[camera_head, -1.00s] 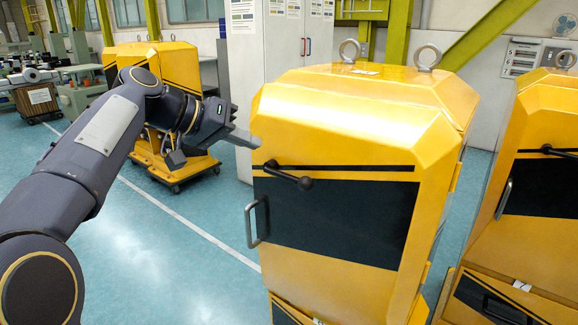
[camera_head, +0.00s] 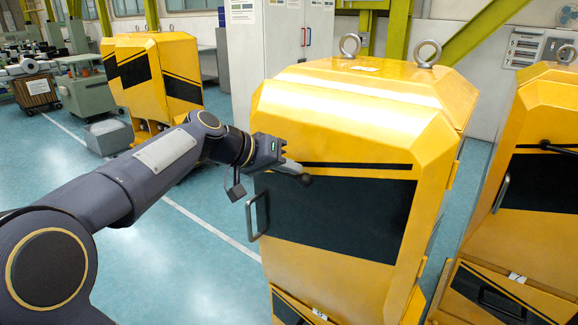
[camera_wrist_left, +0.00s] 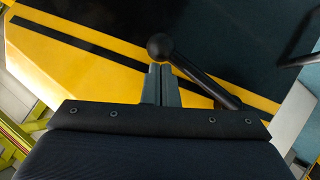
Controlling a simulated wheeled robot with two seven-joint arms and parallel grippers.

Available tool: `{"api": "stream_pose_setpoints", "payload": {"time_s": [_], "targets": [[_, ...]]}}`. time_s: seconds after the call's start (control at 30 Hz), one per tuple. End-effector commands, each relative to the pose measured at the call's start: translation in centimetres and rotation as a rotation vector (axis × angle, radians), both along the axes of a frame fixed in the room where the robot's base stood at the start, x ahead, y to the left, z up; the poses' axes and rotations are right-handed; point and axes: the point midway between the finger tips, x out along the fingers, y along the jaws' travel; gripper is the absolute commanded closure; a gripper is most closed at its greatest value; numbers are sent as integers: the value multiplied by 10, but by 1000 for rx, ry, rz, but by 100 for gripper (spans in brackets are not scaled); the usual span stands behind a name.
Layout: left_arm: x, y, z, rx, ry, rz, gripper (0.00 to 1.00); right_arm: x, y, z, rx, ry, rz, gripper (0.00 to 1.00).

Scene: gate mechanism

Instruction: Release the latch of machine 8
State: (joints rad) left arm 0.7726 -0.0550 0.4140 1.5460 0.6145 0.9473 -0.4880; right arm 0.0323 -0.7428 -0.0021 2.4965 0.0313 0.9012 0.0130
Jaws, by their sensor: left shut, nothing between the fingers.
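The yellow machine (camera_head: 345,105) with a dark front panel stands in the middle of the head view. No number on it is readable. Its latch is a black lever ending in a ball knob (camera_head: 304,180); my gripper hides most of the lever there. My left gripper (camera_head: 291,167) is shut and empty, its fingertips close to the knob. In the left wrist view, the fingers (camera_wrist_left: 161,83) are together just short of the ball knob (camera_wrist_left: 160,46), and the lever (camera_wrist_left: 205,78) slants down to the right beside them. I cannot tell whether they touch. My right gripper is out of view.
A grey door handle (camera_head: 252,217) stands out below my gripper on the machine's left edge. Another yellow machine (camera_head: 533,222) stands close on the right, and one more (camera_head: 150,80) at the back left.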

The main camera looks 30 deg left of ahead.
Motion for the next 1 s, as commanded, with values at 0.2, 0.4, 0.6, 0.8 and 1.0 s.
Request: {"api": "stream_pose_setpoints", "payload": {"time_s": [0.2,0.4,0.6,0.8,1.0], "targets": [[0,0,-1,9,-1,-1,100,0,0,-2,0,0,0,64],[0,-3,-6,59,-5,-3,100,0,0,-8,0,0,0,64],[-1,-4,-12,114,-9,-2,100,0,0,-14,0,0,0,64],[-1,-8,-25,233,-19,-6,100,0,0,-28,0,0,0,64],[-1,-9,-40,394,-32,-4,100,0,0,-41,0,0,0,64]]}}
